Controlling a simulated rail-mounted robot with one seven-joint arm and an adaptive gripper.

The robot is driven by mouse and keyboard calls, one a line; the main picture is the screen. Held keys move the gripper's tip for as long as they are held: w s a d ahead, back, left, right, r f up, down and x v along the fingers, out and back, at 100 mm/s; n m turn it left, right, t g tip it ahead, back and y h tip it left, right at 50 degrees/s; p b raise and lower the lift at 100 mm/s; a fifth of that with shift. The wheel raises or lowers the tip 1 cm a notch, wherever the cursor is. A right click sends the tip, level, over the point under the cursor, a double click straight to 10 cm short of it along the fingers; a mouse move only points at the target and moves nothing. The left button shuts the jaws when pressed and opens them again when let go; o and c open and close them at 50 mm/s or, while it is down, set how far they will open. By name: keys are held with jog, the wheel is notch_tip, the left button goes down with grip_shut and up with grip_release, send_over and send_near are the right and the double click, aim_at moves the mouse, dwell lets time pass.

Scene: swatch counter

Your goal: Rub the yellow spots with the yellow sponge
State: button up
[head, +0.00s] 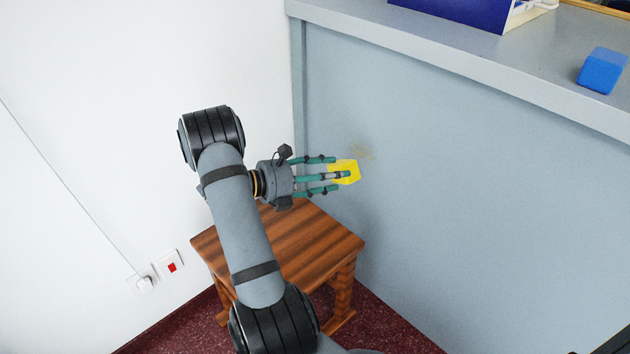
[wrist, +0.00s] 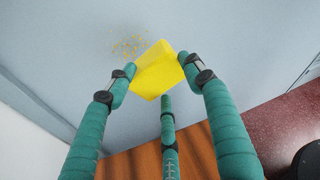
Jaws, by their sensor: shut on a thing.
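My gripper (head: 330,175) has teal fingers and is shut on the yellow sponge (head: 348,170). In the wrist view the sponge (wrist: 157,74) sits between the fingertips, tilted, in front of the grey-blue counter panel (wrist: 60,45). A patch of small yellow spots (wrist: 130,46) shows on that panel, just beyond the sponge's upper left edge. In the head view the patch looks like a faint tan smudge (head: 362,152), just above and right of the sponge. I cannot tell whether the sponge touches the panel.
A wooden stool (head: 290,245) stands below my gripper. A blue block (head: 602,71) and a dark blue box (head: 460,12) are on the counter top (head: 440,50). The white wall (head: 100,90) with a socket and a red switch (head: 172,267) is at left.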

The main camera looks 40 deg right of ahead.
aim_at(357, 166)
jog(key=w, duration=0.1)
jog(key=w+n+t, duration=0.1)
jog(key=w, duration=0.1)
jog(key=w+t+b, duration=0.1)
jog(key=w, duration=0.1)
jog(key=shift+w+a+r+n, duration=0.1)
jog(key=shift+a+r+n, duration=0.3)
jog(key=shift+w+d+b, duration=0.15)
jog(key=shift+d+b, duration=0.25)
jog(key=shift+d, duration=0.7)
jog(key=shift+w+d+b, duration=0.1)
jog(key=shift+d+b, duration=0.3)
jog(key=shift+d, duration=0.7)
jog(key=shift+c, duration=0.2)
jog(key=shift+d, duration=0.65)
jog(key=shift+w+d, duration=0.15)
jog(key=shift+d, duration=0.6)
jog(key=shift+s+d+r, duration=0.1)
jog(key=shift+s+d, duration=0.1)
jog(key=shift+s, duration=1.15)
jog(key=shift+s+d+f, duration=0.1)
jog(key=shift+s+d, duration=0.15)
jog(key=shift+s, duration=1.1)
jog(key=shift+s+d+r, duration=0.1)
jog(key=shift+s+d, duration=0.1)
jog(key=shift+s, duration=1.15)
jog(key=shift+w+p, duration=0.1)
jog(key=shift+p, duration=0.2)
